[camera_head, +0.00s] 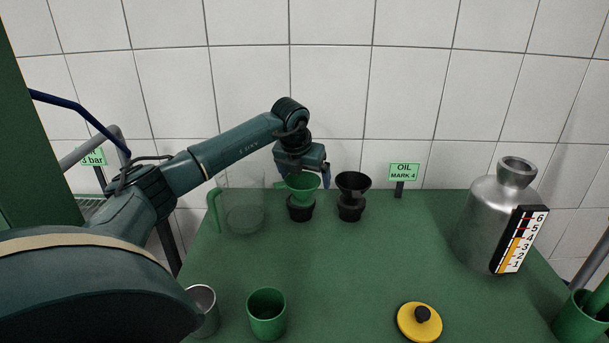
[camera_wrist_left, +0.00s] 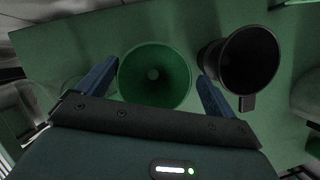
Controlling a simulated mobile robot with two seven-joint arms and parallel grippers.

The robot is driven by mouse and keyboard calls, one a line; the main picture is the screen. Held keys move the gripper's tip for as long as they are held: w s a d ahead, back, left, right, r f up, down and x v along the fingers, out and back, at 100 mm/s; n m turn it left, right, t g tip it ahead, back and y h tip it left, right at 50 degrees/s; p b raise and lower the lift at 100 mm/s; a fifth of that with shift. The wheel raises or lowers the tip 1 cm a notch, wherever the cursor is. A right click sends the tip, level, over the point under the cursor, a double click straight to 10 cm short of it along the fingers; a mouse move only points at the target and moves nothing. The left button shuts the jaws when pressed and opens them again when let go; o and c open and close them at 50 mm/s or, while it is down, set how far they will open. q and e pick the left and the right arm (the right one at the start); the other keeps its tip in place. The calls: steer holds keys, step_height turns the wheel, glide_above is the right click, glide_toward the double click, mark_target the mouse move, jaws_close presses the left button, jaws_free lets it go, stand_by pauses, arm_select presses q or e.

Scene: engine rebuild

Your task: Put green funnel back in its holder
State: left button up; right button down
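The green funnel (camera_head: 301,187) is upright with its lower end at a black ring-shaped holder (camera_head: 300,211); it looks seated there. In the left wrist view the green funnel (camera_wrist_left: 154,76) shows mouth-on, between the two blue fingers. My left gripper (camera_head: 305,176) is just above and behind the funnel, fingers apart and pointing down. In the left wrist view the gripper (camera_wrist_left: 158,72) is open, with a finger on each side of the rim; small gaps seem to show. The holder is hidden there under the funnel. My right gripper is out of view.
A black funnel (camera_head: 352,182) stands in a similar holder just right. A clear jug (camera_head: 242,208) is close left. A metal bottle (camera_head: 486,225) stands right. A green cup (camera_head: 267,313), metal cup (camera_head: 204,309) and yellow lid (camera_head: 419,322) are in front. The middle of the green table is clear.

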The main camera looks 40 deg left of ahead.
arm_select(q)
steer(key=shift+o, duration=0.7)
steer(key=shift+r+p, duration=0.3)
steer(key=shift+r, duration=0.2)
steer(key=v, duration=1.2)
steer(key=shift+r, duration=0.1)
